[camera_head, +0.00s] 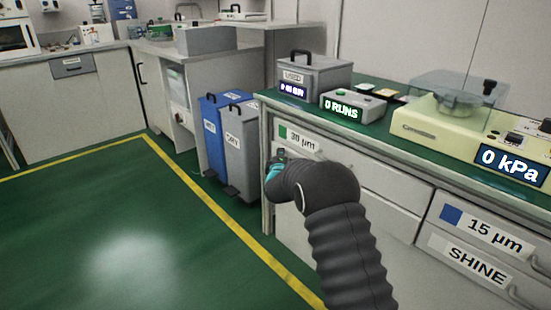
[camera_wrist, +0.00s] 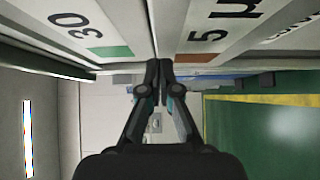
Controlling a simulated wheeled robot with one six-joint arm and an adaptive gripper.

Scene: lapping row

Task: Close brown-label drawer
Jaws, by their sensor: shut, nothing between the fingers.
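The brown-label drawer (camera_wrist: 225,42) fills the upper right of the wrist view, turned sideways. Its label shows a brown patch (camera_wrist: 195,57) and part of "5 µ". I cannot tell how far it stands out. My gripper (camera_wrist: 158,68) is shut and empty, its fingertips close to the drawer front's near end; contact is unclear. In the head view my gripper (camera_head: 276,163) is at the left end of the drawer row, just below the green-label 30 µm drawer (camera_head: 322,158). My arm hides the brown label there.
The green label (camera_wrist: 110,51) is beside the brown one in the wrist view. Blue (camera_head: 211,140) and grey (camera_head: 241,155) bins stand left of the bench. A blue-label 15 µm drawer (camera_head: 478,218) is at right. Green floor (camera_head: 120,230) at left is clear.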

